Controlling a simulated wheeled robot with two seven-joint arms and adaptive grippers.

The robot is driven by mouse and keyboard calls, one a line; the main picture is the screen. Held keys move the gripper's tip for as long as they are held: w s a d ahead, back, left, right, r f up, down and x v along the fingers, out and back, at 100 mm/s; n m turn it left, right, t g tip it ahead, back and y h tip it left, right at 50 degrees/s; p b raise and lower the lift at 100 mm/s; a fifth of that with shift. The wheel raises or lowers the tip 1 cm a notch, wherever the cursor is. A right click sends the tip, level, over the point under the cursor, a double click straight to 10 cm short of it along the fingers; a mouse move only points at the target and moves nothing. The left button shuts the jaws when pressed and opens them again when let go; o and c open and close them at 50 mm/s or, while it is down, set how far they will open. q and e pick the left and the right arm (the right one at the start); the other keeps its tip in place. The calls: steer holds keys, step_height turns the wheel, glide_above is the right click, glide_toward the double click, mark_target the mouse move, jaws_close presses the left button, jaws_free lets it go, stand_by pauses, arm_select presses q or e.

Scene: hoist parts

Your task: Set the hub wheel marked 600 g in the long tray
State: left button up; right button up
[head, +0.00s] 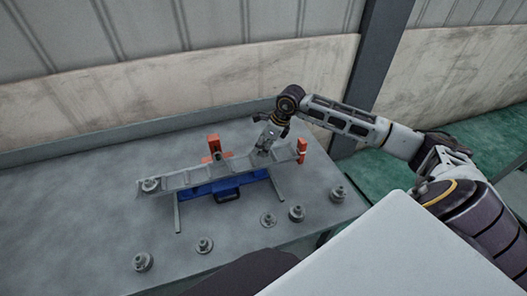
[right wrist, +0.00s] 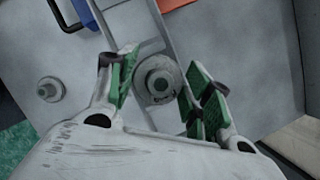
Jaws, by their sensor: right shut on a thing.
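The long tray (head: 190,179) is a grey, narrow channel with dividers, standing raised on thin legs on the table. My right gripper (head: 266,144) is over the tray's right part. In the right wrist view, its green-padded fingers (right wrist: 160,92) are on both sides of a round grey hub wheel (right wrist: 158,80) and shut on it. The tray (right wrist: 110,20) runs right behind that wheel; I cannot tell whether the wheel touches it. Any weight mark is too small to read. My left gripper is not in view.
A blue case (head: 226,190) lies beneath the tray. Orange blocks stand behind it (head: 214,146) and at its right end (head: 302,148).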

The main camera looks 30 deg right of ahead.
steer(key=shift+f+p, duration=0.3)
steer(key=shift+f, duration=1.5)
steer(key=shift+f, duration=0.1)
steer(key=o, duration=1.5)
